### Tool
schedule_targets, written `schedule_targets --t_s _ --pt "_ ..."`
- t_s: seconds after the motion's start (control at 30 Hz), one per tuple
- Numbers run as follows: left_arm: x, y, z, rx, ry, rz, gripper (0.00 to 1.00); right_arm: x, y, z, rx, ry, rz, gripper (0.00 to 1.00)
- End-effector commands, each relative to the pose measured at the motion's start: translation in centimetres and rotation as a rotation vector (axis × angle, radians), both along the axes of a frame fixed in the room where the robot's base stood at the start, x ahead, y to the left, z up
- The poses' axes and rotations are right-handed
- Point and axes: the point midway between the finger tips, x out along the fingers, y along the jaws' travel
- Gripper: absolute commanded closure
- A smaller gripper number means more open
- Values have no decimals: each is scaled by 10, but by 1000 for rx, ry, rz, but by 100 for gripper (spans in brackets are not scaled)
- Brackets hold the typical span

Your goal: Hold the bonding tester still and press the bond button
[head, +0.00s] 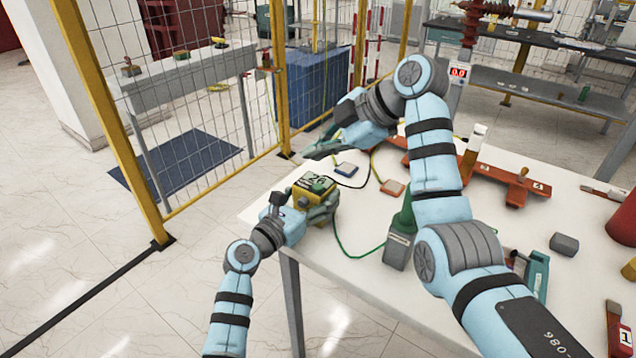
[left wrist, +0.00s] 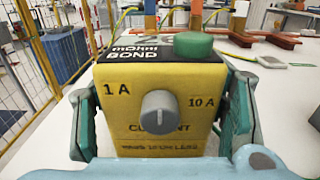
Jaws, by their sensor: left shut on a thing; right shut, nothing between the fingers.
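The bonding tester (head: 309,199) is a yellow box with a black top, standing near the table's left corner. My left gripper (head: 310,206) is shut on it, one finger on each side; in the left wrist view the fingers (left wrist: 158,108) flank its yellow front (left wrist: 125,128). That front has a grey knob (left wrist: 158,110) marked 1 A and 10 A. The green bond button (left wrist: 194,45) sits on the black top beside the word BOND; it also shows in the head view (head: 319,187). My right gripper (head: 312,151) is shut and empty, above and behind the tester, apart from the button.
Cables run near the tester. A yellow-framed mesh fence (head: 280,85) stands beyond the table's left side.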

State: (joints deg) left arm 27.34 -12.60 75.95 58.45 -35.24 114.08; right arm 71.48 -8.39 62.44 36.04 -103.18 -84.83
Motion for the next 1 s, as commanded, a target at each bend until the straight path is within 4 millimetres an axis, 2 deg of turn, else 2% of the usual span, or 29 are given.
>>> schedule_targets --t_s 0.03,0.07,0.2,0.53,0.63,1.0 --pt "0 0 0 1 1 -1 80 0 0 0 0 0 0 100" --pt "0 0 0 1 1 -1 32 0 0 0 0 0 0 100" --pt "0 0 0 1 1 0 10 0 0 0 0 0 0 100" --pt "-1 1 0 0 0 0 10 0 0 0 0 0 0 100" --pt "-8 6 -1 1 0 0 10 0 0 0 0 0 0 100" --pt "-83 61 -1 4 0 1 10 0 0 0 0 0 0 100"
